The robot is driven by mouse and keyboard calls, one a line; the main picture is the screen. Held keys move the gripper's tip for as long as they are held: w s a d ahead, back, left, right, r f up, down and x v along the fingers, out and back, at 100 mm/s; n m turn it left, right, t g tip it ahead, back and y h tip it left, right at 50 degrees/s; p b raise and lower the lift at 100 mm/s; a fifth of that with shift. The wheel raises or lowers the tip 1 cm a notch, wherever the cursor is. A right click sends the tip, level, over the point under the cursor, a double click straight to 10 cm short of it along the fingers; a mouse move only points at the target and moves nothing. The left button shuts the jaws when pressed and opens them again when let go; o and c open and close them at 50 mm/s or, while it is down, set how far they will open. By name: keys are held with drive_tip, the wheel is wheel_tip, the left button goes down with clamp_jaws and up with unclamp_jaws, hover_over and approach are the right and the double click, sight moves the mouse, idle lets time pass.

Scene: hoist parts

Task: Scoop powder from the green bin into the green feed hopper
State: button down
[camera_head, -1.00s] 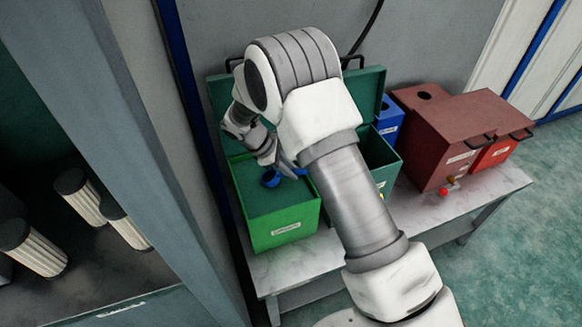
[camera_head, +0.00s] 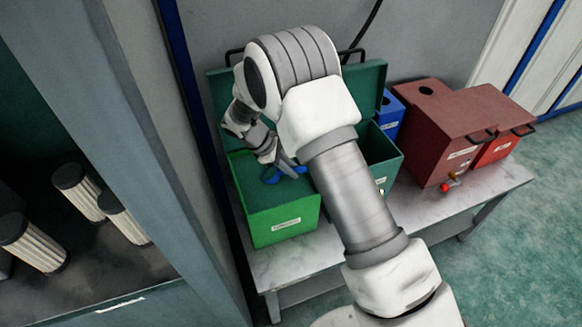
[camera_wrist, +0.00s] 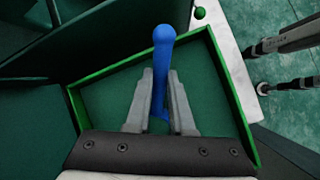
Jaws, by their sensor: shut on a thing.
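The bright green bin (camera_head: 284,228) stands open on the bench in the head view, with a flat dark green surface inside, seemingly the powder. My gripper (camera_head: 285,166) reaches down over it. It is shut on the handle of a blue scoop (camera_head: 272,178), whose bowl sits low at the dark green surface. In the wrist view my gripper (camera_wrist: 160,80) clasps the blue scoop handle (camera_wrist: 162,45) between both fingers, inside the green bin's rim (camera_wrist: 232,95). The scoop's bowl is mostly hidden there. I cannot tell for certain which container is the green feed hopper.
A darker green box (camera_head: 385,152) stands right of the bin, partly behind my arm. A blue container (camera_head: 388,118) and dark red boxes (camera_head: 440,140) are farther right on the marble bench (camera_head: 480,192). Cylindrical filters (camera_head: 35,245) stand in a cabinet at left.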

drive_tip(key=shift+r, duration=0.15)
drive_tip(key=shift+r+p, duration=2.3)
drive_tip(key=shift+r, duration=1.1)
drive_tip(key=shift+s+d, duration=0.1)
